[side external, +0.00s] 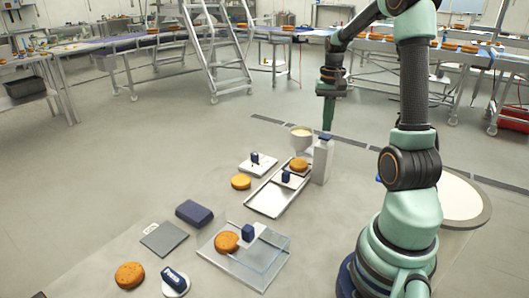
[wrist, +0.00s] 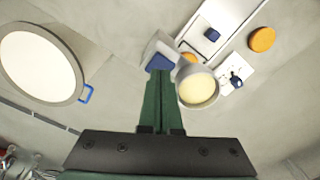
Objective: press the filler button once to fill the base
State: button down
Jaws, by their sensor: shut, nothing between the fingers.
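The filler is a white upright box (side external: 322,162) with a cream-filled hopper (side external: 301,132) beside it. In the wrist view the hopper (wrist: 199,90) is right of my fingers, and a blue patch on the box top (wrist: 159,62), which looks like the button, lies at their tips. An orange round base (side external: 299,165) sits beside the box at the tray's far end; the hopper mostly hides it in the wrist view. My gripper (side external: 328,128) is shut and empty, pointing down just above the box top. Whether it touches the button I cannot tell.
A metal tray (side external: 266,204) holds a small blue block (side external: 286,177). Left of it are a white board (side external: 258,167) and another orange round (side external: 241,181). A clear tray (side external: 257,274) lies nearer the camera. A large pale drum (wrist: 38,65) stands left in the wrist view.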

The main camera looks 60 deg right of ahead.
aim_at(325, 135)
jog(key=shift+f, duration=0.1)
jog(key=shift+f, duration=1.4)
jog(key=shift+r, duration=1.5)
notch_tip(325, 135, up, 6)
dwell(0.4)
